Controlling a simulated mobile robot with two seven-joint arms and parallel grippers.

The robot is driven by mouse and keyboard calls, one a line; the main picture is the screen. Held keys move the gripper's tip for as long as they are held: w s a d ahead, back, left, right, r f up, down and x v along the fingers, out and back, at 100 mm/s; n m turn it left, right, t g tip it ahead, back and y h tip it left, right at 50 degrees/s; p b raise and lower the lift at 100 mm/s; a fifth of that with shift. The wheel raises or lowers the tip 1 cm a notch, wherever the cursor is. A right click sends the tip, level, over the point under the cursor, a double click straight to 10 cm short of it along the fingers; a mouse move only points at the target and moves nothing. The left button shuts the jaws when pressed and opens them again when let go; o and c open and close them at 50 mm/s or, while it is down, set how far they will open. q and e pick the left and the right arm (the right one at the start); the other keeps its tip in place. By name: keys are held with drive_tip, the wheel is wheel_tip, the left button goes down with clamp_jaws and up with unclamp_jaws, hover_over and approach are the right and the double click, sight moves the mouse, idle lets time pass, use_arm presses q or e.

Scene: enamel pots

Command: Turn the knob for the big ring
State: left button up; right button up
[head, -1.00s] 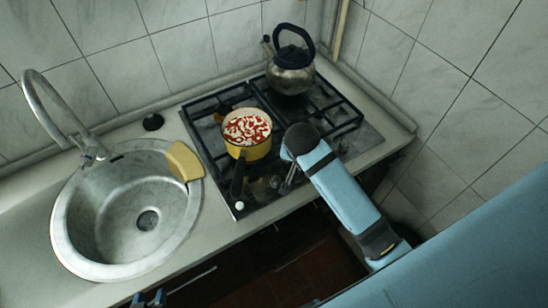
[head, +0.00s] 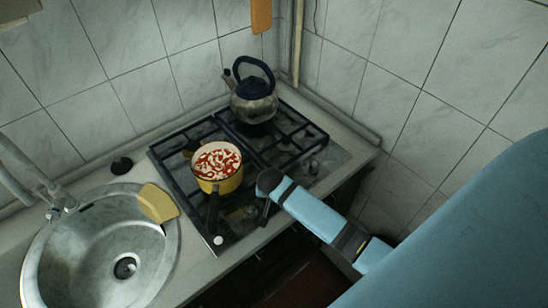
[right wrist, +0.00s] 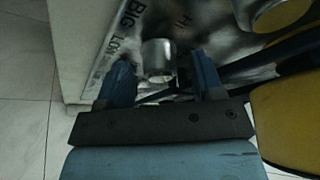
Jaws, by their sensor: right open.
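A round metal knob (right wrist: 158,57) stands on the hob's shiny front panel (right wrist: 205,22) in the right wrist view. Printed letters beside it include "BIG" and "HI". My right gripper (right wrist: 160,68) is open, with one blue finger on each side of the knob's near end. I cannot tell whether either finger touches it. In the head view my right arm reaches the front of the gas hob (head: 163,160), where the arm hides the knob and most of the gripper. My left gripper is not in view.
A yellow pot (head: 228,184) with red-and-white contents stands on the hob's left side, its dark handle (head: 213,212) pointing to the front edge. A kettle (head: 254,103) stands at the back. A sink (head: 95,245) and yellow sponge-like piece (head: 158,203) lie left.

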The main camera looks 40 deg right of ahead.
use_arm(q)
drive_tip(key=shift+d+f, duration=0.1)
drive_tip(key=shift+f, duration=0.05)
use_arm(e)
drive_tip(key=shift+w+d+f, duration=0.1)
drive_tip(key=shift+d+f, duration=0.05)
drive_tip(key=shift+f, duration=0.15)
drive_tip(key=shift+c, duration=0.8)
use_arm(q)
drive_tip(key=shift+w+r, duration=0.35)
use_arm(e)
drive_tip(key=c, duration=0.7)
